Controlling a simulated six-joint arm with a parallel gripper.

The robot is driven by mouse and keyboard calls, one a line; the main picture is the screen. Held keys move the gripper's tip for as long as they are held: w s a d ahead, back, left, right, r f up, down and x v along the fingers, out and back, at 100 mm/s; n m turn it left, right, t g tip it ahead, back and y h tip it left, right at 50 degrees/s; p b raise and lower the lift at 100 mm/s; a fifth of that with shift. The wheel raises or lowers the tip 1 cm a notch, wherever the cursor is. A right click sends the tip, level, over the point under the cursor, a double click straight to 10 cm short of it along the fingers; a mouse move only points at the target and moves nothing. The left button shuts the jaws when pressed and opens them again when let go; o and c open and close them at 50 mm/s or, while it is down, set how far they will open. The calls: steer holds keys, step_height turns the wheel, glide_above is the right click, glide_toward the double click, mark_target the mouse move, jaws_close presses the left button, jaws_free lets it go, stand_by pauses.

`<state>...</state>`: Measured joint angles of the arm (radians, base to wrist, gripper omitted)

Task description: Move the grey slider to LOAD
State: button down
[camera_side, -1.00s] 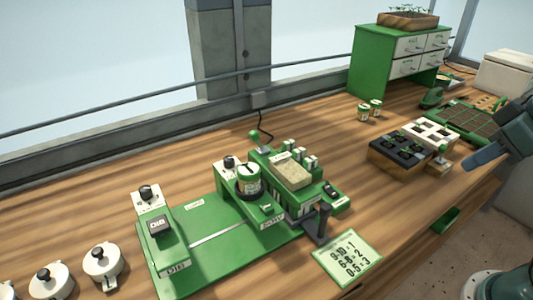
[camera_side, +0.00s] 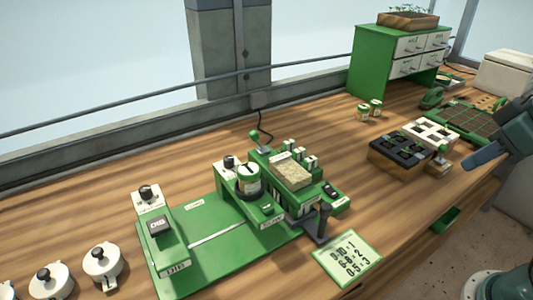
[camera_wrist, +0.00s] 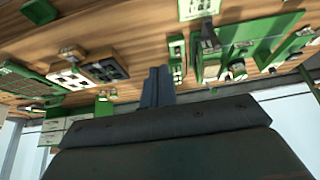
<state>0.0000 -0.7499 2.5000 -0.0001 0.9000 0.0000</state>
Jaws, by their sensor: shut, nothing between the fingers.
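The green seeder base (camera_side: 215,262) lies on the bench in the side view, with a pale straight slot and small white labels too small to read surely. A dark grey upright handle on a grey bracket (camera_side: 318,222) stands at its right end; it appears to be the grey slider. It also seems to show in the wrist view (camera_wrist: 208,38). My gripper (camera_side: 470,163) is at the right edge of the side view, far right of the seeder and touching nothing. Its fingers are together and empty in the wrist view (camera_wrist: 157,75).
A dark cell tray (camera_side: 398,158) and a white tray (camera_side: 432,134) sit near my gripper. A green drawer cabinet (camera_side: 372,65) stands behind. A number card (camera_side: 347,260) lies before the seeder. White knobbed pots (camera_side: 103,264) stand at left.

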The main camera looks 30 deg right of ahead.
steer(key=shift+w, duration=0.15)
steer(key=w+a+f+n+g+y, duration=0.1)
steer(key=w+f+n+g+y, duration=0.1)
steer(key=w, duration=0.7)
steer(key=w+f+n+g+y, duration=0.2)
steer(key=w+f+n+y, duration=0.2)
steer(key=w, duration=0.5)
steer(key=shift+a+f+n+y, duration=0.3)
steer(key=shift+a+f+y, duration=0.1)
steer(key=shift+f+y, duration=0.15)
steer(key=shift+a, duration=0.1)
steer(key=a+f, duration=0.8)
steer(key=a, duration=0.1)
steer(key=shift+s, duration=0.4)
